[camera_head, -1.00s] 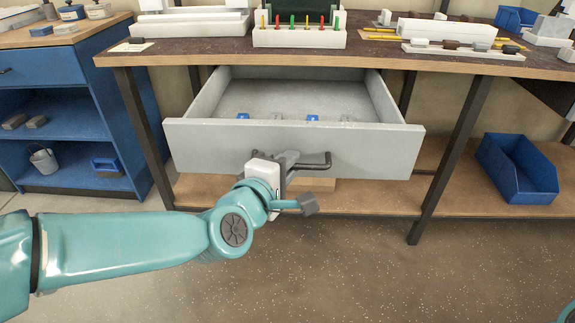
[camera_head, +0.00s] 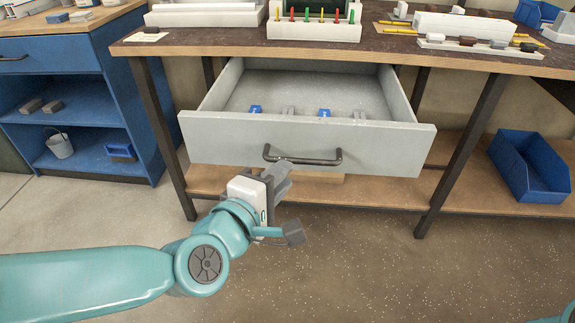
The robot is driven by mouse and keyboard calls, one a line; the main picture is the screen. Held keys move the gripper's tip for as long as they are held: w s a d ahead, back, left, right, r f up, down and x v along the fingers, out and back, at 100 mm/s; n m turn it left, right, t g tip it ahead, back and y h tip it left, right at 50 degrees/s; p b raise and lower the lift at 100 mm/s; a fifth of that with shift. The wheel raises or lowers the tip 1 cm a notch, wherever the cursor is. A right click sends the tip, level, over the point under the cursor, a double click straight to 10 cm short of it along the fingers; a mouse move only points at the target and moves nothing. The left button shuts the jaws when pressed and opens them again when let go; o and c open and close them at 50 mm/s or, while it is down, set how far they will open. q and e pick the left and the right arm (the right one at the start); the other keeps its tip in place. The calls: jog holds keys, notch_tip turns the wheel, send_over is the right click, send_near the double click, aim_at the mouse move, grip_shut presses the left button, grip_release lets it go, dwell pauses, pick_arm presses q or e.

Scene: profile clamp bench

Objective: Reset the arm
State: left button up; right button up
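The grey drawer (camera_head: 220,137) under the workbench stands pulled out. Its dark bar handle (camera_head: 318,162) shows along its whole length on the front panel. My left gripper (camera_head: 279,172) is just below and in front of the left end of this handle, seen from behind. Nothing shows held in it, and its finger gap is hidden by its own body. My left arm reaches in from the lower left. My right gripper is out of view; only a bit of my teal arm shows at the lower right corner.
Small blue and grey pieces (camera_head: 324,113) lie in the drawer. The workbench (camera_head: 230,42) carries racks and parts above it. A blue bin (camera_head: 530,165) sits on the lower shelf at right. A blue cabinet (camera_head: 75,95) stands at left. The floor in front is clear.

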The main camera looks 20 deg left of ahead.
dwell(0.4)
pick_arm(q)
notch_tip(320, 180, down, 24)
jog(key=w+a+g+y, duration=0.1)
jog(key=a+g, duration=0.2)
jog(key=g, duration=0.3)
jog(key=s+d+f+m+g+h, duration=0.1)
jog(key=s+d+f+m+g, duration=0.25)
jog(key=s+f+m, duration=0.5)
jog(key=s+d+f+m+g+h, duration=0.1)
jog(key=s+d+f+m+g, duration=0.15)
jog(key=s+f+g, duration=0.65)
notch_tip(320, 180, up, 29)
jog(key=w+d+m+t+h+p, duration=0.1)
jog(key=m+t+p, duration=0.2)
jog(key=p, duration=2.9)
jog(key=shift+w+d+m, duration=0.3)
jog(key=shift+m, duration=0.5)
